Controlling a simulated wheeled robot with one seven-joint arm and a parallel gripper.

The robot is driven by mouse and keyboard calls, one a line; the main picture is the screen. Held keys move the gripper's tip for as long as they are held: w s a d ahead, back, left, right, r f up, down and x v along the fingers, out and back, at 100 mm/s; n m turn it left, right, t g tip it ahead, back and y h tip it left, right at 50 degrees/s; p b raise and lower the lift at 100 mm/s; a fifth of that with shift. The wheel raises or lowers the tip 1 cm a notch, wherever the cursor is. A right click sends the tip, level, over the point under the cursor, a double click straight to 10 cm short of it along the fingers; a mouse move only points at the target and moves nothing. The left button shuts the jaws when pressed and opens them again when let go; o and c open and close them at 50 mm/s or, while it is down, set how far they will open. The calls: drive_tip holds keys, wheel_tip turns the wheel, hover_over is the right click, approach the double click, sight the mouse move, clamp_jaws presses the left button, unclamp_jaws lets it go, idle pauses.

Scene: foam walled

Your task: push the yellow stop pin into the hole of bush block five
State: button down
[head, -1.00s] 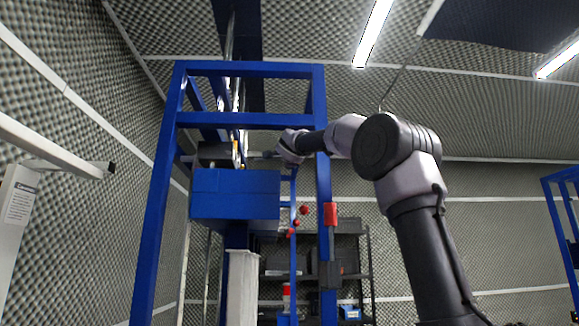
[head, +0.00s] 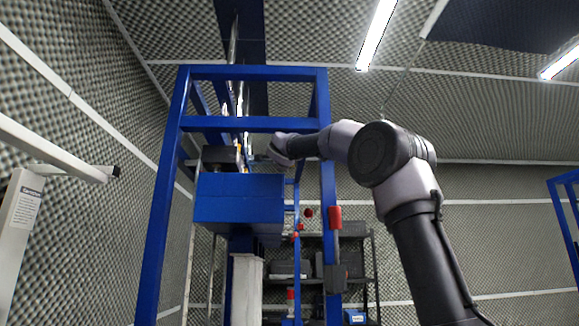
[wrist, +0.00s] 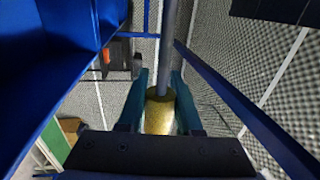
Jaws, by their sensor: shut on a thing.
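My gripper (wrist: 158,105) has two teal fingers, shut around the golden-yellow round end of the stop pin (wrist: 159,112) in the wrist view. A grey rod (wrist: 170,45) runs from the yellow end toward the top of that view. In the head view my arm reaches left through the blue frame, and the gripper is too small and partly hidden there to make out. No block can be told as bush block five, and its hole does not show. A dark block (head: 220,156) sits above the blue box left of my wrist.
A blue upright frame (head: 328,190) stands around my forearm's reach, close to my wrist. A large blue box (head: 238,200) is below and left. In the wrist view, a blue panel (wrist: 45,75) lies left and a blue bar (wrist: 235,100) right. Shelves (head: 350,250) stand behind.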

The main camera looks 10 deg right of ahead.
sight(266, 163)
drive_tip(key=shift+w+a, duration=0.15)
drive_tip(key=shift+a, duration=0.75)
drive_tip(key=shift+w+a, duration=0.2)
drive_tip(key=shift+a, duration=0.7)
drive_tip(key=shift+w+a, duration=0.15)
drive_tip(key=shift+a, duration=0.7)
idle(0.8)
drive_tip(key=shift+a, duration=0.3)
drive_tip(key=w+a, duration=0.1)
drive_tip(key=a, duration=0.6)
drive_tip(key=shift+w+a, duration=0.15)
drive_tip(key=shift+w, duration=0.15)
idle(1.9)
drive_tip(key=c, duration=0.5)
unclamp_jaws()
drive_tip(key=v, duration=1.1)
drive_tip(key=shift+w, duration=0.1)
